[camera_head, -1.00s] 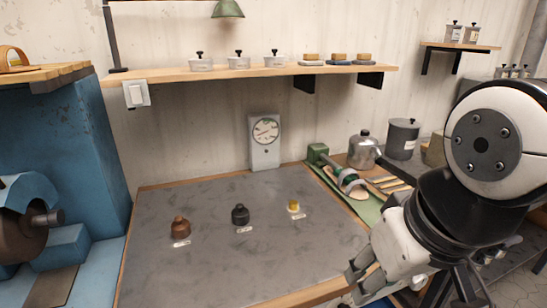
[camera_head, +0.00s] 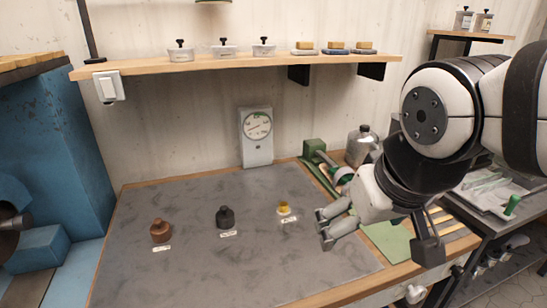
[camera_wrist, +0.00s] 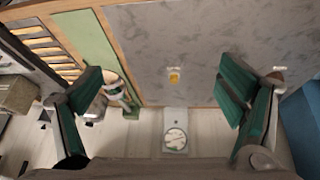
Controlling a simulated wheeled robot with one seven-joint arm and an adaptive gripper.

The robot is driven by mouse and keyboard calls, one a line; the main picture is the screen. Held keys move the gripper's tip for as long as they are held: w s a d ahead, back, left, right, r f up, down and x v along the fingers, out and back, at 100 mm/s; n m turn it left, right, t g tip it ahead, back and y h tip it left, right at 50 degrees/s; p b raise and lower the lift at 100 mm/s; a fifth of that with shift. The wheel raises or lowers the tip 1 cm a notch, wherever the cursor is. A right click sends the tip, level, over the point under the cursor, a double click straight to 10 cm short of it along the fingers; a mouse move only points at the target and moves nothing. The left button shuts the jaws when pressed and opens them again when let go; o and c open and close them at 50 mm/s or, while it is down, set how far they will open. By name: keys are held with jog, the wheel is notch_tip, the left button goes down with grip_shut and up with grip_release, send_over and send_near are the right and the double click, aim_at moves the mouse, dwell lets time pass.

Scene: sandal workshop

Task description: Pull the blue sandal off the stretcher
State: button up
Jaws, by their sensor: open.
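My gripper (camera_head: 326,228) is open and empty, above the right part of the grey work mat (camera_head: 210,260). The green stretcher (camera_head: 314,148) stands at the back right of the bench, beyond my gripper. A sandal with a pale strap is on it, mostly hidden behind my arm in the head view. In the wrist view the sandal (camera_wrist: 113,84) shows beside the left finger, apart from it as far as I can tell. I cannot make out blue on it.
Brown (camera_head: 160,231), black (camera_head: 225,217) and yellow (camera_head: 284,208) small items stand on the mat. A dial gauge (camera_head: 256,137) stands at the back wall under the shelf (camera_head: 240,65). A metal can (camera_head: 361,145) is behind the stretcher. The mat's front is clear.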

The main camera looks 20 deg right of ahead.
jog(key=w+d+f+m+t+h+b, duration=0.1)
jog(key=w+d+f+t+h+b, duration=0.1)
jog(key=w+d, duration=0.75)
jog(key=w+d+f+t+h+b, duration=0.1)
jog(key=w+d+t, duration=0.2)
jog(key=w+d, duration=0.65)
jog(key=n+t+y+b, duration=0.1)
jog(key=t+y+b, duration=0.2)
jog(key=y, duration=0.2)
send_near(341, 174)
jog(key=s+d, duration=0.2)
jog(key=s, duration=0.1)
jog(key=s+d, duration=0.1)
jog(key=shift+s+d+f, duration=0.2)
jog(key=shift+f, duration=0.1)
jog(key=shift+s+f, duration=0.15)
jog(key=shift+f, duration=0.2)
jog(key=b+x, duration=0.1)
jog(key=x, duration=0.6)
jog(key=b+x, duration=0.1)
jog(key=x, duration=0.5)
jog(key=shift+w+a, duration=0.25)
jog(key=shift+w, duration=0.25)
